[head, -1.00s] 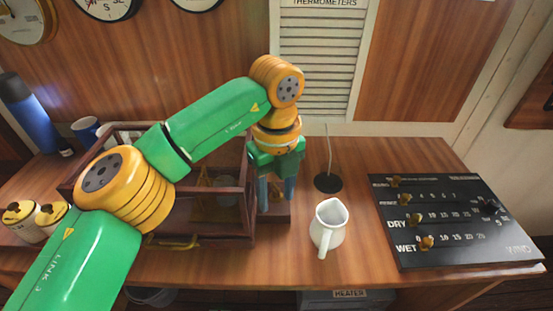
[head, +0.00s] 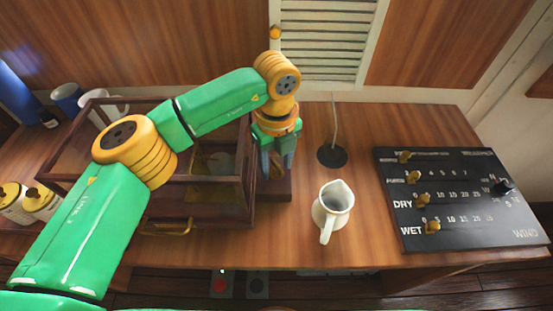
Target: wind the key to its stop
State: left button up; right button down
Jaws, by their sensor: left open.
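My left gripper (head: 277,170) points down over a small wooden base (head: 283,190) at the right end of a wood-framed glass case (head: 212,212). Its two grey-blue fingers are apart. A small brassy brown piece (head: 276,168) shows between them; it may be the key, but I cannot tell its shape or whether the fingers touch it. Brass parts (head: 218,160) show dimly inside the case. My right gripper is out of view.
A white jug (head: 332,210) stands right of the gripper, near a black cable disc (head: 332,156). A black board with brass sliders (head: 465,210) lies at the right. Yellow-lidded jars (head: 40,203) and mugs (head: 68,98) stand left. The wood between jug and board is clear.

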pick_arm(q)
grip_shut()
dwell(0.3)
